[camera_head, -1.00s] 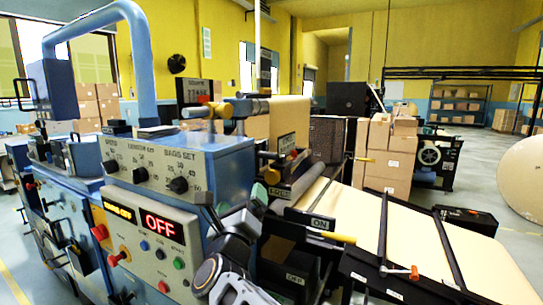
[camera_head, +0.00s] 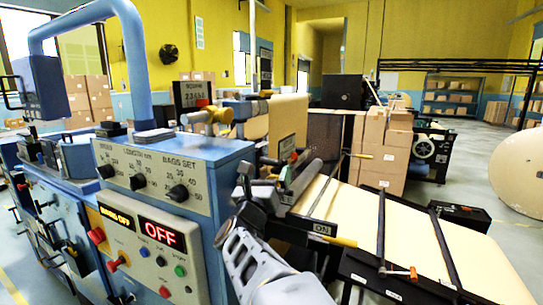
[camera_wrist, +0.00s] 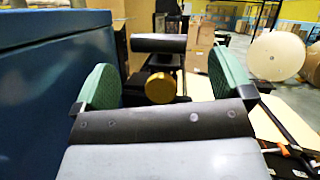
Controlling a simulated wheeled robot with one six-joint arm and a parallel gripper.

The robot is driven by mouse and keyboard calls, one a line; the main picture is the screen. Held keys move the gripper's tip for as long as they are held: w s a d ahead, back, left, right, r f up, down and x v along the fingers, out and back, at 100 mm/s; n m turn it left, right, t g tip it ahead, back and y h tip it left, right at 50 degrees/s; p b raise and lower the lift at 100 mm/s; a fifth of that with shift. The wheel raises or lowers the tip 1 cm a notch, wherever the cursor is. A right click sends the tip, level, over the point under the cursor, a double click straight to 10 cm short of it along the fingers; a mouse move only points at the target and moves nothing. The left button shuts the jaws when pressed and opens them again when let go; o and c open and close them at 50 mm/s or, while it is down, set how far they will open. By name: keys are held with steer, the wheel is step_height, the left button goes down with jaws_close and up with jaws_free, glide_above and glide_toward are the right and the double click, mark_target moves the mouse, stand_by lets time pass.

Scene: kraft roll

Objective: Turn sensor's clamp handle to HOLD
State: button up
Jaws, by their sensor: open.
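My gripper (camera_head: 260,182) is beside the blue control cabinet, over the near end of the paper web. In the wrist view its green finger pads (camera_wrist: 162,78) stand wide apart. A round amber knob or handle end (camera_wrist: 160,88) shows between them, in front of a dark roller assembly; I cannot tell whether the pads are level with it. Nothing is gripped. An orange-tipped handle (camera_head: 402,272) sits on the dark bar across the web. I cannot tell which handle is the sensor's clamp, and no HOLD label is readable.
The blue cabinet (camera_head: 200,150) with dials and a red OFF display stands close on the left; its side also fills the wrist view's left. A yellow lever (camera_head: 340,241) is by an ON label. Cardboard boxes (camera_head: 375,150) stand behind the web. Floor is open at the right.

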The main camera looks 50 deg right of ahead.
mark_target(272, 163)
steer(key=shift+p+x, duration=0.9)
steer(key=shift+x, duration=1.65)
steer(key=shift+c, duration=0.4)
steer(key=c, duration=1.1)
